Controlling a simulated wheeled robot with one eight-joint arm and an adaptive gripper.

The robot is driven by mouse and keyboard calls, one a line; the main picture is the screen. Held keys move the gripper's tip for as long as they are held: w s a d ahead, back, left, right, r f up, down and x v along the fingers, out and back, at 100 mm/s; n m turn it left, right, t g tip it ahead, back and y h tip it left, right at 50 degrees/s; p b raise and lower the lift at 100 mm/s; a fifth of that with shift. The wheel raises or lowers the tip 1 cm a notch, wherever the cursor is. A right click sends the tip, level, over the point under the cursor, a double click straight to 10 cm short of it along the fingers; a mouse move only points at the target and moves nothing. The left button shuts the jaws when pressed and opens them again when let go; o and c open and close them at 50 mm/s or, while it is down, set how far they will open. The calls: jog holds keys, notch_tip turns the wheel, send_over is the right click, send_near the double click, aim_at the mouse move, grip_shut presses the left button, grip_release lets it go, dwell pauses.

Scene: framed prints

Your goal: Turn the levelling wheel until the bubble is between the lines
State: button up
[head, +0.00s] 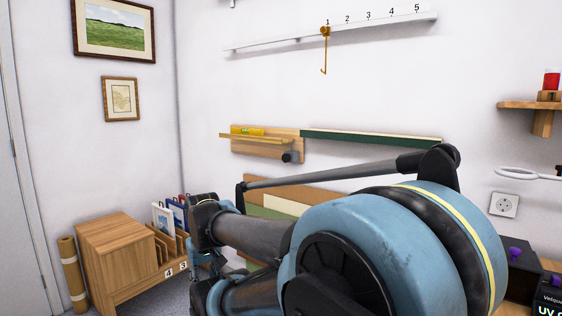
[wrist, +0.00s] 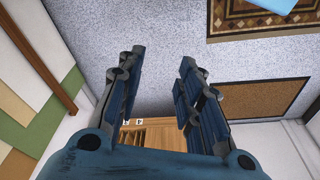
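The black levelling wheel (head: 289,157) sits at the lower right of a wooden wall board (head: 268,151) in the head view. A yellow spirit level (head: 247,132) rests on a thin ledge on that board, which looks slightly tilted. The bubble and its lines are too small to make out. My gripper (wrist: 164,65) shows in the wrist view with its two blue fingers apart and nothing between them. It points down towards the floor, well below and apart from the wheel. In the head view my arm hides most of it.
A wooden rack (head: 118,248) with upright prints stands at lower left, beside a rolled tube (head: 72,273). A numbered rail (head: 375,32) with a hook (head: 324,60) is above the board. A green strip (head: 370,140) runs right of the wheel. A patterned rug (wrist: 262,90) lies on the floor.

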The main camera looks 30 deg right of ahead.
jog(key=o, duration=0.4)
jog(key=shift+s+r, duration=0.1)
jog(key=shift+s, duration=0.05)
jog(key=shift+o, duration=0.8)
jog(key=w+d+r+n+t+h, duration=0.1)
jog(key=w+d+r+n+h, duration=0.3)
jog(key=w+d, duration=0.5)
notch_tip(320, 180, up, 2)
jog(key=shift+d+r+n+h, duration=0.2)
jog(key=shift+d+n+h, duration=0.15)
jog(key=shift+d, duration=0.7)
jog(key=n+t+h, duration=0.4)
jog(key=n+h, duration=0.8)
jog(key=n, duration=0.7)
send_near(284, 158)
jog(key=x, duration=0.9)
jog(key=shift+s+d, duration=0.15)
jog(key=shift+r, duration=0.1)
jog(key=c, duration=1)
